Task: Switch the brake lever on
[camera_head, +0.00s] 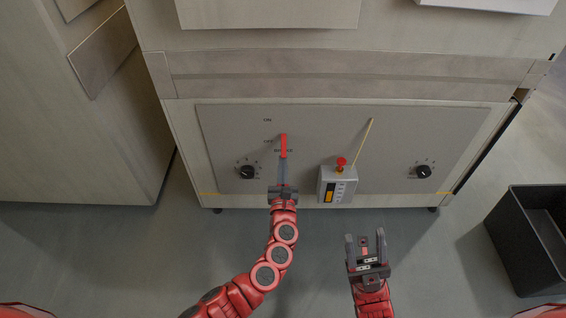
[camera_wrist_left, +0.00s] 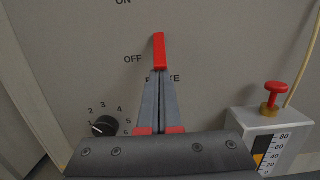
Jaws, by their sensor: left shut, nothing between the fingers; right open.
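The brake lever is a red handle (camera_head: 283,144) on the grey front panel (camera_head: 330,122). It points upright, beside the OFF label and below the ON label; it also shows in the left wrist view (camera_wrist_left: 159,50). My left gripper (camera_head: 284,162) is shut and empty, its fingertips at the lower end of the red lever and partly covering a label under it. Whether the tips touch the lever I cannot tell. My right gripper (camera_head: 366,240) is open and empty, in front of the cabinet and low to the right.
A grey box with a red knob (camera_head: 341,162) and a gauge stands right of the lever, a thin rod rising beside it. Black dials (camera_head: 247,172) (camera_head: 423,171) sit at both sides of the panel. A dark bin (camera_head: 530,235) stands at the right.

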